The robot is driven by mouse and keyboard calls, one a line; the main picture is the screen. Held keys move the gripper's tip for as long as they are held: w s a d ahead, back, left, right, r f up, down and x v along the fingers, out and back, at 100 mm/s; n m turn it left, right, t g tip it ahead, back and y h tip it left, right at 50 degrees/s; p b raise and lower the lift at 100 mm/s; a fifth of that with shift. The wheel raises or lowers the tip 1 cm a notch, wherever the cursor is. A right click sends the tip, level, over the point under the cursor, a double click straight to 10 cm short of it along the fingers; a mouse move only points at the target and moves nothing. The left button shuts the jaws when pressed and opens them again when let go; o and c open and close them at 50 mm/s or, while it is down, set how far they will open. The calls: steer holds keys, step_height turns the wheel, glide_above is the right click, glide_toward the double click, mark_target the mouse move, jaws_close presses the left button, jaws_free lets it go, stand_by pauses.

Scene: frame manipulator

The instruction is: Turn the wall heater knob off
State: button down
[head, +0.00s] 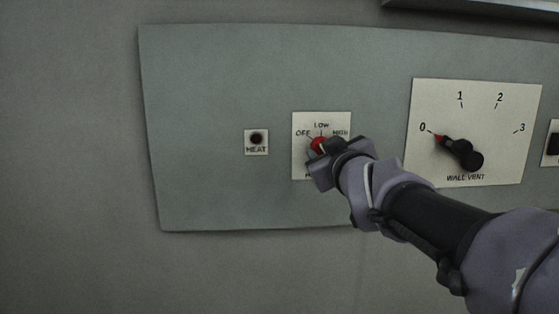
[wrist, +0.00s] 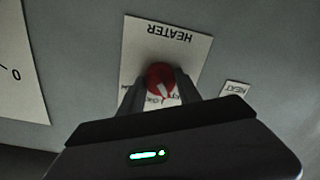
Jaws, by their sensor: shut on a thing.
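The heater knob (head: 318,144) is red and sits on a white plate (head: 302,118) marked OFF, LOW and HIGH. In the wrist view the knob (wrist: 160,77) shows upside down, below the word HEATER. A pale mark on it points toward the lettering around LOW; its exact setting is hard to tell. My gripper (head: 322,158) is at the plate, shut on the knob. In the wrist view its two fingers (wrist: 161,90) stand on either side of the knob. The gripper hides the plate's lower part in the head view.
A small HEAT indicator (head: 256,141) with a dark red lamp is left of the heater plate. A wall vent plate (head: 510,100) with a black, red-tipped dial (head: 462,152) near 0 is to the right. All are on a grey panel (head: 200,90).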

steer(key=shift+n+b, duration=0.5)
steer(key=shift+n, duration=0.6)
steer(key=c, duration=0.8)
jaws_free()
steer(key=shift+c, duration=0.2)
steer(key=s+p, duration=0.6)
steer(key=s, duration=1.1)
steer(key=shift+s+d+r, duration=0.2)
steer(key=shift+r, duration=0.1)
